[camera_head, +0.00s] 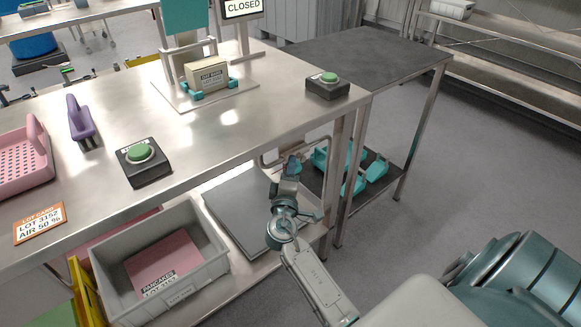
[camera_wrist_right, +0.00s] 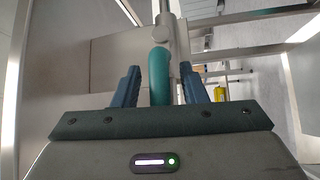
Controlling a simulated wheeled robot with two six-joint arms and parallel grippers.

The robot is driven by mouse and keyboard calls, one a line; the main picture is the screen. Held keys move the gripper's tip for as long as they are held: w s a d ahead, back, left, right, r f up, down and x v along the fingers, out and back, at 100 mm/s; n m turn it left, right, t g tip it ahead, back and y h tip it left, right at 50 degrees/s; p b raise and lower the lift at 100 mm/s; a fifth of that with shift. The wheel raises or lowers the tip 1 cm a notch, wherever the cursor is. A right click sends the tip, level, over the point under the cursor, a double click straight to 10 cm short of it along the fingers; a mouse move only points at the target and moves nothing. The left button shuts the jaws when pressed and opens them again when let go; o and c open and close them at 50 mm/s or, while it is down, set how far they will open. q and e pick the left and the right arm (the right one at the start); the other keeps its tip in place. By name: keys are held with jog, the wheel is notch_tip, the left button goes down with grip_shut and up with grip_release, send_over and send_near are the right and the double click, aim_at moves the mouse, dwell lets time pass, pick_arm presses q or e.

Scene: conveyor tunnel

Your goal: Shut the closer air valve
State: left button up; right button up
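A rounded teal handle (camera_wrist_right: 160,76), which looks like the valve's lever, shows in the right wrist view. Its upper end meets a grey metal fitting on a pipe (camera_wrist_right: 165,32). My right gripper (camera_wrist_right: 160,86) is open, with one blue finger on each side of the handle. In the head view my right gripper (camera_head: 289,168) is low beside the steel table's right end. I cannot make out the valve there. My left gripper is not in view.
The steel table (camera_head: 221,125) has two green-button boxes, the right one (camera_head: 328,86) near its edge. A dark-topped stand (camera_head: 355,52) adjoins it, with teal items (camera_head: 362,178) on its lower shelf. A grey crate (camera_head: 205,262) is below. The floor to the right is free.

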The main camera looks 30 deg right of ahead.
jog(key=shift+w+d, duration=0.15)
jog(key=shift+w, duration=0.05)
jog(key=shift+r, duration=0.1)
grip_shut()
